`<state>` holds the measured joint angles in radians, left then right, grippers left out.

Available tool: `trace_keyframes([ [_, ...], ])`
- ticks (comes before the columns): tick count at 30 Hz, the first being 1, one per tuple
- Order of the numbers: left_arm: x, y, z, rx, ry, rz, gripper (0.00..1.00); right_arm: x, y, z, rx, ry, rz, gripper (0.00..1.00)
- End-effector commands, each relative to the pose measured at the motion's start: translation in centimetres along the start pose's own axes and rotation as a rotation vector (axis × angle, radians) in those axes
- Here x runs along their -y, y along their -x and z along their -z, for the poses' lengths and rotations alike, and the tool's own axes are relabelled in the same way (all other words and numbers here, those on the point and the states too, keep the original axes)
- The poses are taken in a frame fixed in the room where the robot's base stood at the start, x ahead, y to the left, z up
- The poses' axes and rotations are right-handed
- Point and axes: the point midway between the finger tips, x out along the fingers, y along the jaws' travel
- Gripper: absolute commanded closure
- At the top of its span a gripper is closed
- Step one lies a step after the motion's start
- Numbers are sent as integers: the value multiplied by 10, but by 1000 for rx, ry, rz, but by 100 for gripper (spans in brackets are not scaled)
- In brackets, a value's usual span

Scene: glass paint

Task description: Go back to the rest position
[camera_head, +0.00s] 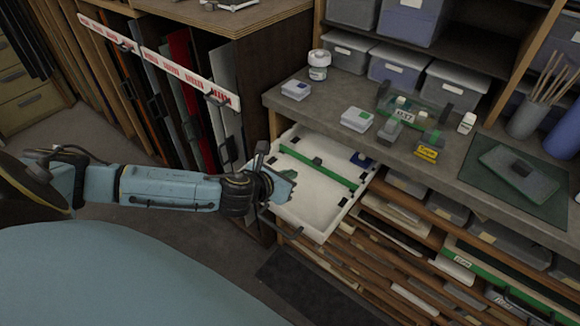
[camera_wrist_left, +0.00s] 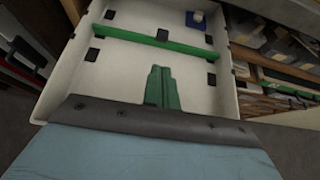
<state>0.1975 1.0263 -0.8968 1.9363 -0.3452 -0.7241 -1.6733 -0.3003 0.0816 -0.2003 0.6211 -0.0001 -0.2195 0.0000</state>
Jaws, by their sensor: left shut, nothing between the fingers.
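My left gripper (camera_head: 291,174) is over the front part of an open white drawer, near its front left corner. In the left wrist view its green fingers (camera_wrist_left: 162,88) are together, with nothing between them, above the drawer floor. My left arm reaches in from the left and is stretched out. My right gripper is in neither view.
The white drawer (camera_head: 309,204) stands pulled out below the workbench (camera_head: 335,87). A green divider (camera_head: 318,164) crosses it, and a small blue and white item (camera_head: 362,160) lies in its back corner. A rack of upright panels (camera_head: 183,85) stands at the left. Flat shelves (camera_head: 420,235) fill the lower right.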

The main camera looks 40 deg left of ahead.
Motion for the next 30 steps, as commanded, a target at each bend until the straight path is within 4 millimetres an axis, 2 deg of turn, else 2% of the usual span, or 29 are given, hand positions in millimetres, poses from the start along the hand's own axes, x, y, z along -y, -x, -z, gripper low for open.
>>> trace_keyframes([
  [3, 2, 6, -2, -1, -1, 4, 100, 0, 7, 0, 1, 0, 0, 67],
  [11, 3, 7, -1, -1, 2, 5, 100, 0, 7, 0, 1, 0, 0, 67],
  [14, 12, 9, 1, -7, 79, 6, 100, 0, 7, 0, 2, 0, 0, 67],
  [17, 38, 17, 9, -30, 313, -1, 100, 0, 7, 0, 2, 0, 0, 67],
  [22, 85, 48, 28, -116, 1009, -96, 100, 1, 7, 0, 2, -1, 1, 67],
  [27, 104, 90, 54, -195, 1725, -321, 100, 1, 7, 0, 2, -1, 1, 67],
  [30, 106, 114, 69, -209, 2043, -475, 100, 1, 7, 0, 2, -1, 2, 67],
])
